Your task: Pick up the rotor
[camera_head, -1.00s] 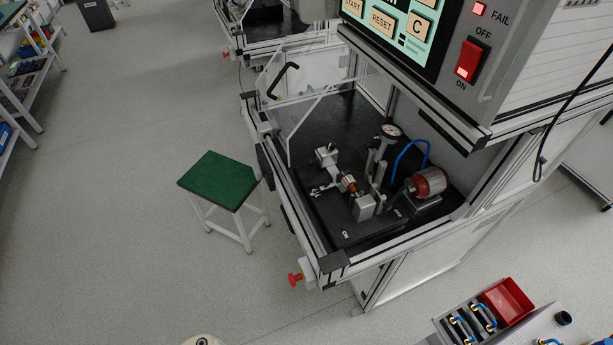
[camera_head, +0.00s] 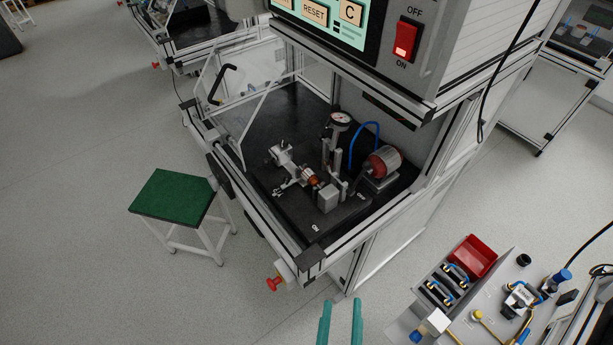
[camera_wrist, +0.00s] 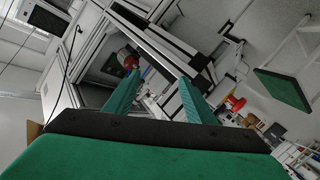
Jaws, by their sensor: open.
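The rotor (camera_head: 309,176), small with copper-orange windings, sits in the test fixture on the black base inside the machine bay. A larger red-and-grey cylindrical part (camera_head: 384,163) stands to its right on a block. My gripper (camera_head: 341,308) shows at the bottom of the head view, its two teal fingers apart with nothing between them. It is well in front of and below the bay, apart from the rotor. In the wrist view the gripper (camera_wrist: 160,85) is open, pointing towards the machine frame; I cannot make out the rotor there.
A clear guard with a black handle (camera_head: 222,82) stands raised at the bay's left. A dial gauge (camera_head: 340,120) stands behind the rotor. A red knob (camera_head: 274,284) juts from the front corner. A green stool (camera_head: 172,194) stands left. A bench with a red bin (camera_head: 474,256) is at lower right.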

